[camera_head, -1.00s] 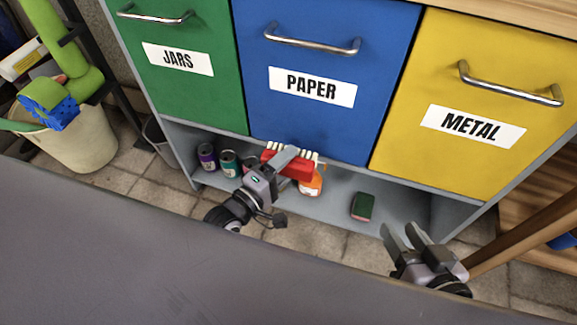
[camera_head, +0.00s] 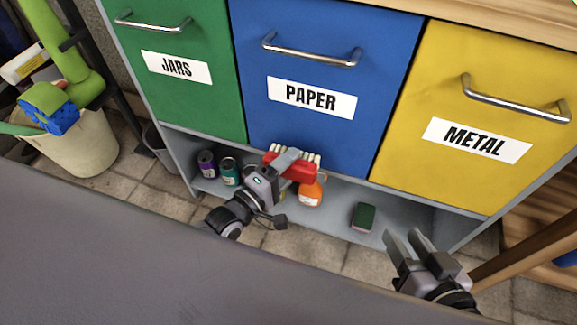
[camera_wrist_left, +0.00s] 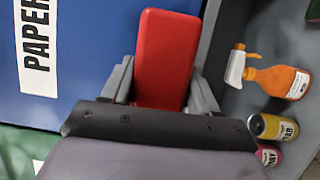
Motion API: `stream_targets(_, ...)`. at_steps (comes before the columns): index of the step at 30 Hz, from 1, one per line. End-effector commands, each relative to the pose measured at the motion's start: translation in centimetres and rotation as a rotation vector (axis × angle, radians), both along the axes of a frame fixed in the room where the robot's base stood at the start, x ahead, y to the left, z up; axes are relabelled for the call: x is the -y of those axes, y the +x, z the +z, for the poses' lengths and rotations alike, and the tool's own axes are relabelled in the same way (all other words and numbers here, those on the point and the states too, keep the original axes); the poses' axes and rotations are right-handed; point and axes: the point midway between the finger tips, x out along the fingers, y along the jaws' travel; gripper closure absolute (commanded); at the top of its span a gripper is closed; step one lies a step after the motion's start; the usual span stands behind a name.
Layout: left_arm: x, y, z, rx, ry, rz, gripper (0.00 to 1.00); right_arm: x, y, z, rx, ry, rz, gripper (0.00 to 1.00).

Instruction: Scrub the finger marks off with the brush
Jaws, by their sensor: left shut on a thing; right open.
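My left gripper (camera_head: 279,170) is shut on a red brush (camera_head: 296,170) with pale bristles, held at the lower edge of the blue PAPER door (camera_head: 290,120). The bristles point up and toward that door; I cannot tell whether they touch it. In the left wrist view the brush's red back (camera_wrist_left: 166,58) lies between the fingers. My right gripper (camera_head: 411,246) is open and empty, low in front of the yellow METAL door (camera_head: 450,110). I cannot make out finger marks on any door.
A shelf below the doors holds cans (camera_head: 207,163), an orange spray bottle (camera_head: 311,192) and a green sponge (camera_head: 363,216). The green JARS door (camera_head: 190,95) is at left. A bucket (camera_head: 85,150) stands on the floor at far left. Metal handles (camera_head: 312,55) stick out from the doors.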

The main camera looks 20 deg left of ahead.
Motion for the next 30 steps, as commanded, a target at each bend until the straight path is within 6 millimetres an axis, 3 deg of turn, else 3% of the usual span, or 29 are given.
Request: stream_targets(30, 0.8, 1.6, 0.1, 0.001, -0.005, 0.0, 0.74, 0.0, -0.1, -0.8, -0.003, -0.002, 0.0, 0.57)
